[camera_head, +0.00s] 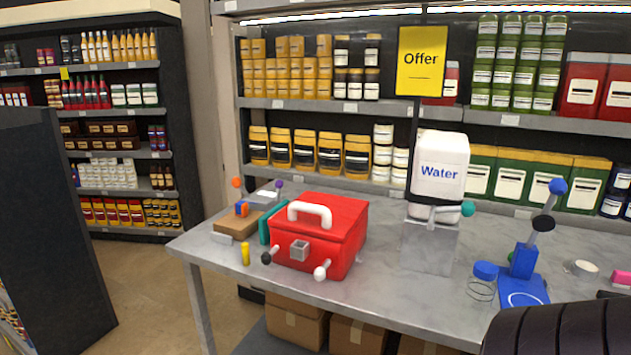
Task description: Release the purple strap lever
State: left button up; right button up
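A small purple ball knob (279,183) shows at the back left of the table, behind the red box. It looks like the end of a lever, but its stem and any strap are too small to make out. It is close to a low brown block (236,223) that has small blue and orange parts on it. An orange ball knob (236,182) stands to its left. Neither of my grippers is in view, and nothing is seen touching the purple knob.
A red box (335,225) with a white handle stands in front of the purple knob. A white water container (439,165) sits on a grey block (430,247). A blue lever stand (524,262) is at right. A dark ribbed shape (565,328) covers the lower right corner.

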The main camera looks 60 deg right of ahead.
aim_at(279, 184)
jog(key=z, duration=1.6)
jog(key=j+z, duration=0.2)
jog(key=z, duration=0.3)
jog(key=i+j+z, duration=0.1)
jog(key=j+z, duration=0.15)
jog(key=z, duration=0.2)
jog(key=j+z, duration=0.5)
jog(key=j, duration=0.35)
jog(key=k+j, duration=0.1)
jog(key=j, duration=0.35)
jog(key=j+z, duration=0.1)
jog(key=j, duration=0.35)
jog(key=k+j, duration=0.15)
jog(key=j, duration=0.3)
jog(key=k+j, duration=0.1)
jog(key=j, duration=0.35)
jog(key=z, duration=0.05)
